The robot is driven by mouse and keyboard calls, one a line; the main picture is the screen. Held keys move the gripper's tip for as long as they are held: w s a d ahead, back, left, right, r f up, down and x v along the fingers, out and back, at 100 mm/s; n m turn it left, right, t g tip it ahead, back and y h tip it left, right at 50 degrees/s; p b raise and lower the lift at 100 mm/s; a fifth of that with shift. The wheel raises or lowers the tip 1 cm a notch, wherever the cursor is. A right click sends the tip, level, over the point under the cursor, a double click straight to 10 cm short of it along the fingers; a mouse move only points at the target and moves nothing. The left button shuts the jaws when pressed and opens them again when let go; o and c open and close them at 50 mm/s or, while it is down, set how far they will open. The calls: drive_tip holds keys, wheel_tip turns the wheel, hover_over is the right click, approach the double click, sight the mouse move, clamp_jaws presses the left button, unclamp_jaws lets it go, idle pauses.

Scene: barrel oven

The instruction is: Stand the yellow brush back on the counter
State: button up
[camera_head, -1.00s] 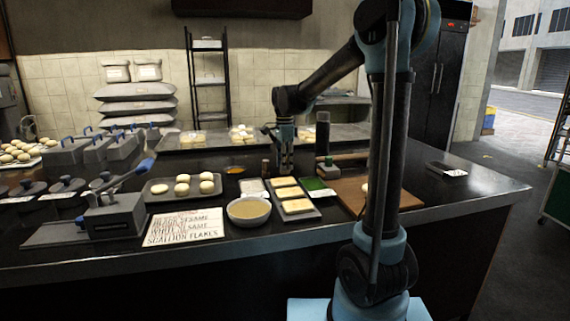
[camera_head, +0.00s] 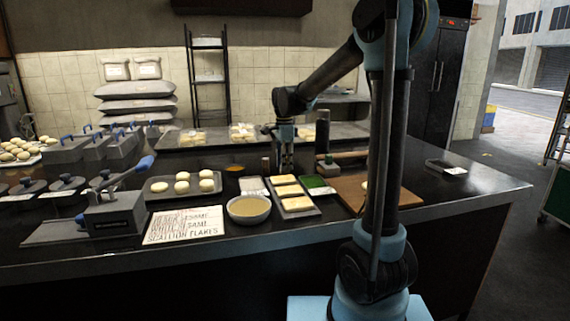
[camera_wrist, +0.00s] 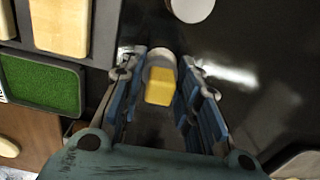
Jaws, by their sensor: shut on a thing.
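The yellow brush (camera_wrist: 160,86) shows in the wrist view between my two blue-padded fingers, its yellow block facing the camera and a pale, rounded part just beyond it. My gripper (camera_wrist: 160,68) is shut on it. In the head view my gripper (camera_head: 285,158) points down over the back of the dark counter (camera_head: 460,195), behind the small trays. The brush cannot be made out there. It looks roughly end-on from the wrist, and I cannot tell whether its lower end touches the counter.
A green-filled tray (camera_wrist: 45,85) and a tray of pale slabs (camera_wrist: 62,25) lie left of my gripper in the wrist view. A pale round-topped thing (camera_wrist: 190,8) stands just beyond. A dark cylinder (camera_head: 322,132) stands right in the head view. Dark counter on the wrist view's right looks mostly clear.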

drive_tip(key=o, duration=1.1)
drive_tip(key=shift+c, duration=0.2)
drive_tip(key=shift+r, duration=0.1)
